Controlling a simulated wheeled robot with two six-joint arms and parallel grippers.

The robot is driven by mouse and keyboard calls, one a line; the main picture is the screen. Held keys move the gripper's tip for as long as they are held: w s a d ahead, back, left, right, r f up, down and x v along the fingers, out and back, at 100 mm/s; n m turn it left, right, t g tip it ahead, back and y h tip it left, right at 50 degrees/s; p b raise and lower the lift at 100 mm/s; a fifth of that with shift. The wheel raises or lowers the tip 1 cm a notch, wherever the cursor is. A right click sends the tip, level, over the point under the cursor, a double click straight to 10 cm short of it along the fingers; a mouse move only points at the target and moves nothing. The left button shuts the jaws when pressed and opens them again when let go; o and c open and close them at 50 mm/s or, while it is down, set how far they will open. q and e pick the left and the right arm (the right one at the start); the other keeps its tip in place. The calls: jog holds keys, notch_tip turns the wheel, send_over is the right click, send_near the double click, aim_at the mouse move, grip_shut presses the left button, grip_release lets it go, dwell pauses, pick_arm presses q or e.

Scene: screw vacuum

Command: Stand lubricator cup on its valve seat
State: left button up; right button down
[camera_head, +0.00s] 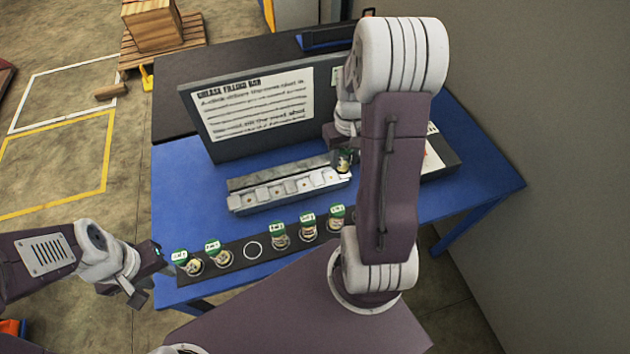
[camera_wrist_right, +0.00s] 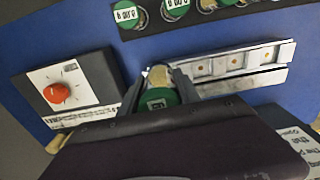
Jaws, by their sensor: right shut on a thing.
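My right gripper (camera_wrist_right: 163,88) is shut on a lubricator cup (camera_wrist_right: 160,100) with a green labelled lid, held between its two fingers. In the head view the held cup (camera_head: 344,160) shows beside my right arm, near the right end of the valve seat rail (camera_head: 238,203). The rail is a light metal bar with a row of pale square seats and also shows in the right wrist view (camera_wrist_right: 282,52). The cup's underside is hidden, so I cannot tell whether it touches anything. My left gripper (camera_head: 150,276) is open and empty, left of the table's front edge.
Several green-lidded cups (camera_head: 279,235) stand on a black strip (camera_head: 232,258) along the front, with one empty ringed spot (camera_head: 252,250). A sign board (camera_head: 196,118) stands behind the rail. A dark box with a red knob (camera_wrist_right: 55,93) lies beside the held cup.

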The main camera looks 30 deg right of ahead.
jog(key=shift+s+d+r, duration=0.1)
jog(key=shift+d, duration=0.2)
jog(key=w+a+f, duration=0.2)
jog(key=a, duration=0.1)
jog(key=w+a+f, duration=0.2)
jog(key=w+a, duration=0.1)
jog(key=w+a+f+p, duration=0.1)
jog(key=w+a+f, duration=0.1)
jog(key=a+f, duration=0.1)
jog(key=shift+w+a, duration=0.15)
jog(key=shift+w, duration=0.05)
notch_tip(320, 180, down, 4)
jog(key=shift+s+r+p, duration=0.1)
jog(key=shift+r+p, duration=0.15)
jog(key=shift+p, duration=0.05)
jog(key=shift+f, duration=0.3)
jog(key=shift+f, duration=0.2)
jog(key=c, duration=0.9)
grip_release()
jog(key=shift+o, duration=0.2)
jog(key=shift+r, duration=0.2)
